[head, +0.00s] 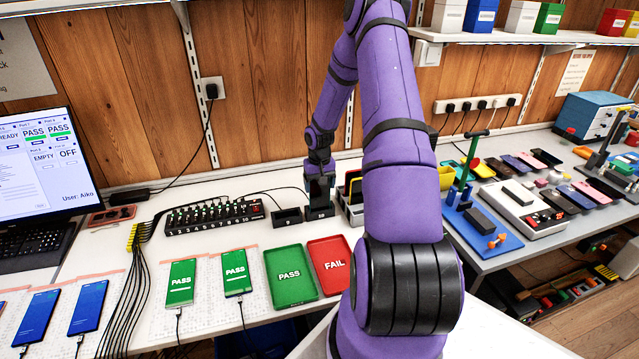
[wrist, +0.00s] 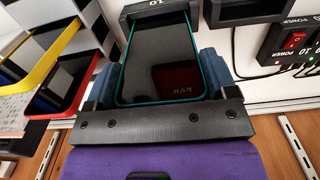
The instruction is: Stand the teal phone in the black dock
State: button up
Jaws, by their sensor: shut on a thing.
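The teal phone (wrist: 160,55) has a dark screen and a thin teal rim. My gripper (wrist: 158,78) is shut on it, with blue pads against its two long sides. In the head view the phone (head: 319,190) hangs upright under my gripper (head: 319,180), directly over a black dock (head: 319,213). The dock marked 10 (wrist: 153,12) shows at the phone's far end in the wrist view. The phone's end meets or overlaps the dock there; I cannot tell how deep it sits. A second black dock (head: 287,217) stands just to the left.
A numbered power hub (head: 213,216) stands left of the docks. Green PASS (head: 290,277) and red FAIL (head: 330,265) trays lie in front. Phones on cables lie at the left.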

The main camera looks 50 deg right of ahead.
jog(key=shift+f, duration=0.2)
jog(key=o, duration=1)
jog(key=shift+c, duration=0.2)
jog(key=shift+r, duration=0.15)
jog(key=shift+r, duration=3.4)
jog(key=shift+s, duration=0.15)
